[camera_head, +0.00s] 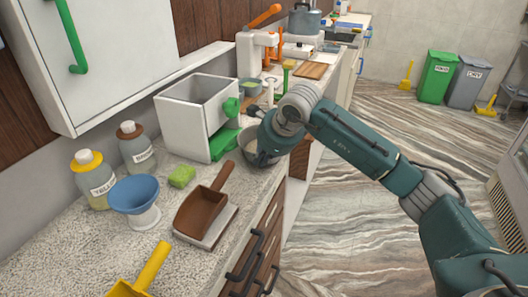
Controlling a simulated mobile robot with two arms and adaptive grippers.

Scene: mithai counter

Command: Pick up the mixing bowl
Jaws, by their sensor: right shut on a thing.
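The mixing bowl (248,148) is a grey bowl with a pale inside, at the counter's front edge, beside the white box. My right arm reaches in from the right and partly covers the bowl. My right gripper (257,128) is at the bowl's far rim and shut on it. Its fingertips are mostly hidden behind the wrist. I cannot tell whether the bowl touches the counter or is lifted. My left gripper is not in view.
A white box with a green handle (190,110) stands just left of the bowl. A green sponge (182,177), a brown scoop (200,212) and a blue-topped bowl (135,192) are nearer on the counter (60,250). A wooden board (312,71) lies farther back.

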